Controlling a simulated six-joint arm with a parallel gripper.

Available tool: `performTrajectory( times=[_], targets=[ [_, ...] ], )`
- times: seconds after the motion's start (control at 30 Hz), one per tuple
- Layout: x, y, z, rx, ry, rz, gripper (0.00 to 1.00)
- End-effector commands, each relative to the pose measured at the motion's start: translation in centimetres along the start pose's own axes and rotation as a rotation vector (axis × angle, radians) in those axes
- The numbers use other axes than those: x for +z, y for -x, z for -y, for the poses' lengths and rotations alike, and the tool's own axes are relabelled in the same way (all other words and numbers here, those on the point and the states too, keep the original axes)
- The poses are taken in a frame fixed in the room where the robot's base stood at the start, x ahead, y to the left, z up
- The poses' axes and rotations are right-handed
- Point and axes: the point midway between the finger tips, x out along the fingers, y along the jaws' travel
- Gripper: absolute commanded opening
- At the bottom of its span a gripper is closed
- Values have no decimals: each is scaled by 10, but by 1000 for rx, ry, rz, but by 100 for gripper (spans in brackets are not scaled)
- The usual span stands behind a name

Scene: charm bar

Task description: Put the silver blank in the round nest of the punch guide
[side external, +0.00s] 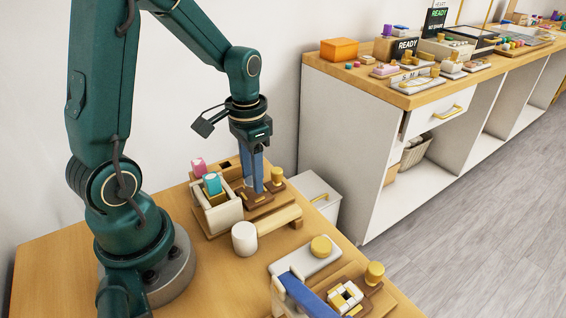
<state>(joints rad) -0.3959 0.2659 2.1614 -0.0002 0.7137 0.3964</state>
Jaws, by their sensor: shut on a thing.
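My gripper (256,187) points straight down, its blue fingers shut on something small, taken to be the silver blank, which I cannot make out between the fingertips. The tips are low over a dark brown wooden block (251,198) with a gold knob (277,175) on its right side; this looks like the punch guide. The round nest is hidden or too small to see. I cannot tell whether the held piece touches the block.
A pale holder (222,215) with pink and teal-topped pieces stands just left of the fingers. A white cylinder (244,238) and a wooden bar (275,222) are in front. A grey plate with a gold knob (321,246) and a blue strip (305,297) lie nearer.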

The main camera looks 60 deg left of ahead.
Motion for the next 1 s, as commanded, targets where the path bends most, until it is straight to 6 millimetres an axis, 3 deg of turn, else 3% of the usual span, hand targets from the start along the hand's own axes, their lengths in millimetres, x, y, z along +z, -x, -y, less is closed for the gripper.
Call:
performTrajectory(
  times=[1.0],
  targets=[
    [0, -9, 0, 0, 0, 1, 3]
  ],
)
